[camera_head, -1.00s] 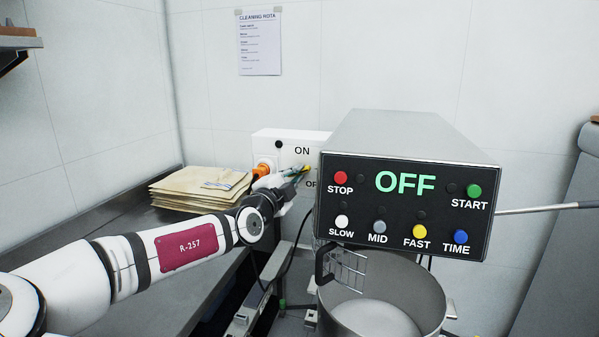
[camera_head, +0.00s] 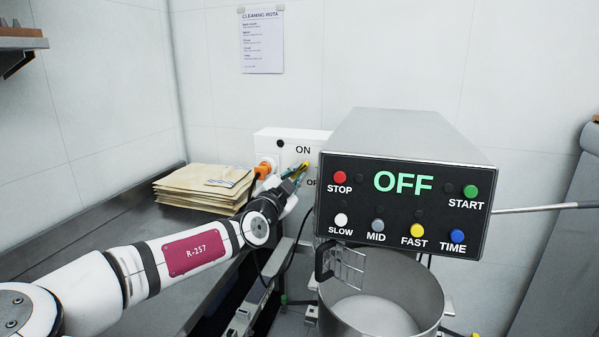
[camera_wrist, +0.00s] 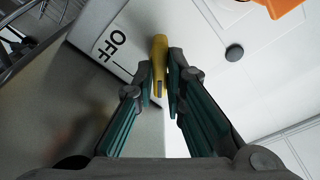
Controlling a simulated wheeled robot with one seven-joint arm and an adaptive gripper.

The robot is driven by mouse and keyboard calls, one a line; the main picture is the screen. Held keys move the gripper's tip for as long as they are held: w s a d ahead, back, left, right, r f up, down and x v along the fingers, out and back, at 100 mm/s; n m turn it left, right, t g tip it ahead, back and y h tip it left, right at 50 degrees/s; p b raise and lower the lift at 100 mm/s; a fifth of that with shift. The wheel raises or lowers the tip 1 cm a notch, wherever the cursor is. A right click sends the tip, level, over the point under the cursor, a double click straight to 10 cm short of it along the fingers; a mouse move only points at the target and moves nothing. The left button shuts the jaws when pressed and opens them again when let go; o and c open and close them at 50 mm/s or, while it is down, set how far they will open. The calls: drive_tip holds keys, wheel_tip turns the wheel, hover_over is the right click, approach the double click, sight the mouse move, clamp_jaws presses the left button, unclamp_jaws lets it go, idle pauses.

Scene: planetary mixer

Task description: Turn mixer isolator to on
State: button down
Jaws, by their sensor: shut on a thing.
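The isolator is a white box (camera_head: 291,137) on the back wall, left of the mixer's control box, with ON above and a partly hidden OFF below. Its yellow handle (camera_head: 304,165) shows at my gripper's tip. In the wrist view the yellow handle (camera_wrist: 159,55) stands between my two fingertips, near the OFF label (camera_wrist: 112,45) and its line. My gripper (camera_wrist: 162,78) is shut on the handle; it also shows in the head view (camera_head: 296,173). I cannot tell the handle's exact angle. The mixer display (camera_head: 404,183) reads OFF in green.
An orange plug (camera_head: 264,170) sits in the isolator box's left part, close to my gripper. Brown folders (camera_head: 200,190) lie on the counter at left. The mixer control box (camera_head: 405,205) stands close on the right, above a steel bowl (camera_head: 385,300).

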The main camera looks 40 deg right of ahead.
drive_tip(key=n+p, duration=0.1)
drive_tip(key=n, duration=0.2)
drive_tip(key=shift+s+t, duration=0.15)
drive_tip(key=shift+t, duration=0.15)
drive_tip(key=shift+f+n, duration=0.15)
drive_tip(key=shift+n, duration=0.95)
drive_tip(key=shift+p, duration=0.3)
drive_tip(key=n+t+p, duration=0.1)
drive_tip(key=n, duration=0.3)
drive_tip(key=shift+d+n+y+p, duration=0.15)
drive_tip(key=shift+n+y+p, duration=0.15)
drive_tip(key=shift+n+y, duration=0.1)
drive_tip(key=c, duration=1.5)
unclamp_jaws()
